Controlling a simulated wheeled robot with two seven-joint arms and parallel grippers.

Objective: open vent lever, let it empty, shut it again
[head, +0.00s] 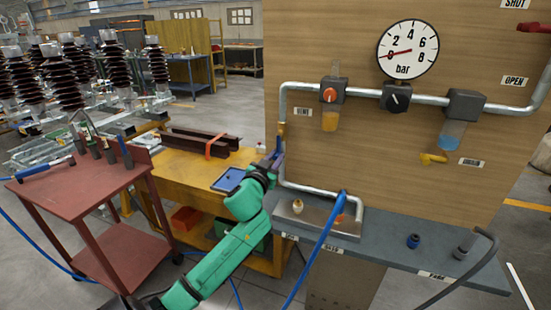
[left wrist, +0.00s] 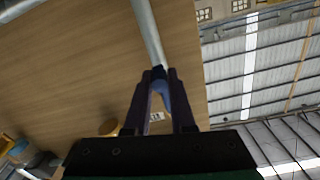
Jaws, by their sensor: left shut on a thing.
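The vent label (head: 303,112) is on the wooden panel, right of a vertical pipe with a small brass-yellow fitting (head: 281,130). My left gripper (head: 277,150) is at this pipe just below the fitting. In the left wrist view its fingers (left wrist: 160,78) are closed on a small blue piece (left wrist: 164,90), which looks like the vent lever, at the end of the grey pipe (left wrist: 147,30). The fingers hide much of the lever, so I cannot tell its angle surely. The pressure gauge (head: 408,48) has its red needle near 0 bar. My right gripper is not in view.
An orange-knobbed filter (head: 329,95), a black regulator knob (head: 396,98) and a blue-bowled unit (head: 454,130) sit along the pipe. A grey shelf (head: 385,240) juts out below, with a blue hose (head: 318,255) crossing it. A red cart (head: 85,180) stands left.

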